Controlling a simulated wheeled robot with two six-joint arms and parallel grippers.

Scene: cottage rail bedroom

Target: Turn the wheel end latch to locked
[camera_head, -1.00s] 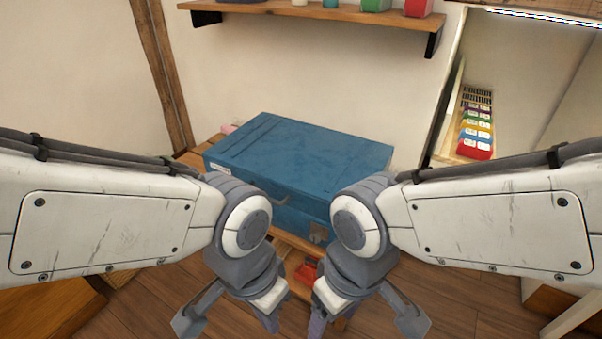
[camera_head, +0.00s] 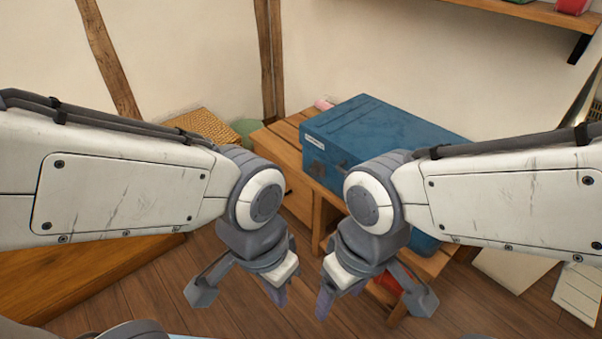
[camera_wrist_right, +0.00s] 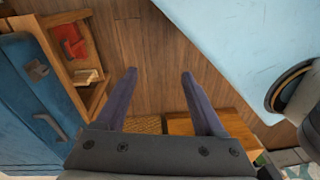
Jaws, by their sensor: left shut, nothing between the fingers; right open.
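A blue suitcase (camera_head: 385,130) lies flat on a wooden stand, partly hidden by my right arm in the head view. The right wrist view shows its front side (camera_wrist_right: 22,100) with a grey metal latch (camera_wrist_right: 37,70) and a carry handle (camera_wrist_right: 52,127). I cannot tell whether this is the wheel end latch, or whether it is locked. My left gripper (camera_head: 279,297) is shut and empty, pointing down in front of the stand. My right gripper (camera_head: 326,301) hangs beside it; its two fingers are apart in the wrist view (camera_wrist_right: 158,80), over floor, touching nothing.
The wooden stand (camera_head: 283,150) has an open shelf below with a red item (camera_wrist_right: 70,42) and a small pale stack (camera_wrist_right: 86,77). A woven-top box (camera_head: 203,125) stands at the back left. A wall shelf (camera_head: 530,12) is at the top right. Floor (camera_head: 170,285) lies clear in front.

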